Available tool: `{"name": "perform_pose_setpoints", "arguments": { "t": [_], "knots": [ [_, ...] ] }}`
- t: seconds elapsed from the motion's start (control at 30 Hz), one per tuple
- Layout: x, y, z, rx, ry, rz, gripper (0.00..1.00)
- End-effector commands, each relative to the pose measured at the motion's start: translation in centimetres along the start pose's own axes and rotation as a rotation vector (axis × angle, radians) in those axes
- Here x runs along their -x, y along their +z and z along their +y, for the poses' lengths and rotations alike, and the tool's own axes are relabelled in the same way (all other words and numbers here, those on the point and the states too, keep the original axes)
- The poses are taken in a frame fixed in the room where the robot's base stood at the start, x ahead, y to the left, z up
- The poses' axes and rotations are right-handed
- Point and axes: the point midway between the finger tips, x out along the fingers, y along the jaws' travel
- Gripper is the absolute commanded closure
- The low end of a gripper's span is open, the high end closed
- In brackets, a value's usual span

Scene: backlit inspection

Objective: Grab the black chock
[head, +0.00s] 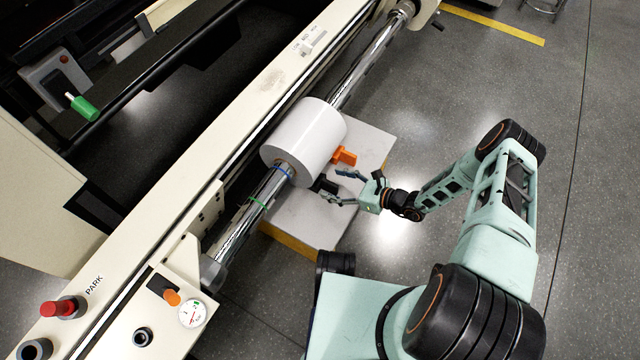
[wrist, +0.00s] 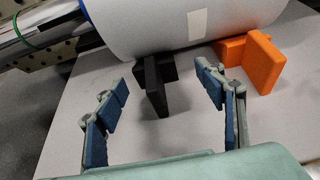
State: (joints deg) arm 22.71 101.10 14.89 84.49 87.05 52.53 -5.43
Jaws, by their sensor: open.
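The black chock (wrist: 157,85) stands on a pale platform, right beside the white roll, in the wrist view. In the head view the black chock (head: 326,186) shows as a small dark shape at the roll's lower right edge. My gripper (wrist: 165,90) is open, with its blue-padded fingers apart. In the head view my gripper (head: 342,187) reaches in from the right over the platform. I cannot tell whether a finger touches the chock.
The white roll (head: 305,140) sits on a shiny shaft (head: 365,65). An orange chock (wrist: 258,60) stands by the roll, right of my right finger; it also shows in the head view (head: 344,156). The pale platform (head: 300,222) is otherwise bare. Open floor lies to the right.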

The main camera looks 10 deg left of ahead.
Motion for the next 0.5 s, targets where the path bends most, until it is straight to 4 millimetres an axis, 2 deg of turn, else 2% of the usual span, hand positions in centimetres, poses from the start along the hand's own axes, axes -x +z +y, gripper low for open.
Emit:
{"name": "perform_pose_setpoints", "arguments": {
  "t": [0.17,0.4,0.5],
  "knots": [
    [-1.4,-0.1,0.2,0.001,0.002,0.001,0.36],
    [-4.8,-0.3,0.9,0.002,0.003,0.0,0.36],
    [-5.7,-0.2,0.8,0.002,0.002,0.0,0.36]
  ]
}}
